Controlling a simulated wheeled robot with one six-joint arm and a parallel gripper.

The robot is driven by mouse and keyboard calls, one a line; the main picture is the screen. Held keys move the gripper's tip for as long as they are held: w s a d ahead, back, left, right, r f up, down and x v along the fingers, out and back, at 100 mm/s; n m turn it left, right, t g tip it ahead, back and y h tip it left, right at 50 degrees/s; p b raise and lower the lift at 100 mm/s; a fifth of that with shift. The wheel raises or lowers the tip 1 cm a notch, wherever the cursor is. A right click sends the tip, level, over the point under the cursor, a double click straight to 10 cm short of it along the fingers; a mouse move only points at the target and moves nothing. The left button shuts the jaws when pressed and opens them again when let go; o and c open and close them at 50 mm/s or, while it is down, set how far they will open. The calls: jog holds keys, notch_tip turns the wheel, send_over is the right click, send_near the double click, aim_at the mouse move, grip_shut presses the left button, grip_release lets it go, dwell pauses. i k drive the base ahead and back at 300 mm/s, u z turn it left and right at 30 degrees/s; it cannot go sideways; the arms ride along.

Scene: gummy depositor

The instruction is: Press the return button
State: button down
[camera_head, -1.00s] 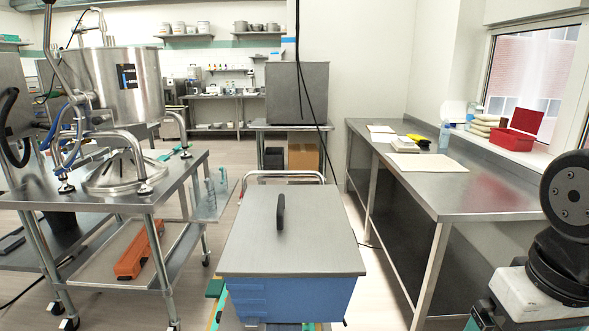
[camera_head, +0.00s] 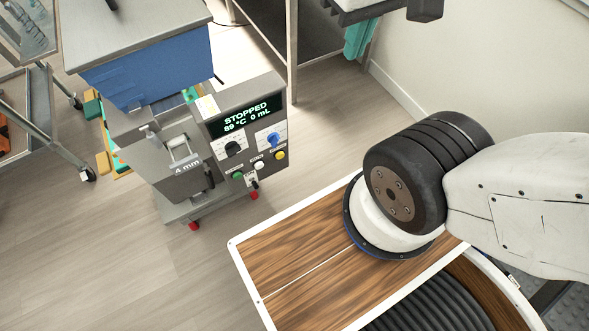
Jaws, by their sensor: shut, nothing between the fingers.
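The depositor's control panel (camera_head: 262,112) stands left of centre, facing me. Its display (camera_head: 246,115) reads "STOPPED", "89 °C" and "0 mL". Below it are a black knob (camera_head: 232,149), a blue knob (camera_head: 273,140), a green button (camera_head: 238,176), a white button (camera_head: 259,166) and a yellow button (camera_head: 280,155). Their labels are too small to read, so I cannot tell which one is return. My gripper (camera_head: 362,40) shows at the top edge with teal fingers together, partly cut off. It is up and to the right of the panel, well apart from it.
A blue box with a grey lid (camera_head: 150,60) sits behind the panel. A steel bench leg (camera_head: 291,60) stands between the panel and my gripper. A wheeled cart (camera_head: 45,115) is at the far left. The floor in front of the panel is clear.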

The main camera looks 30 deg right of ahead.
aim_at(280, 156)
jog(key=k, duration=1.35)
jog(key=u, duration=1.15)
jog(key=i, duration=1.35)
jog(key=z, duration=1.75)
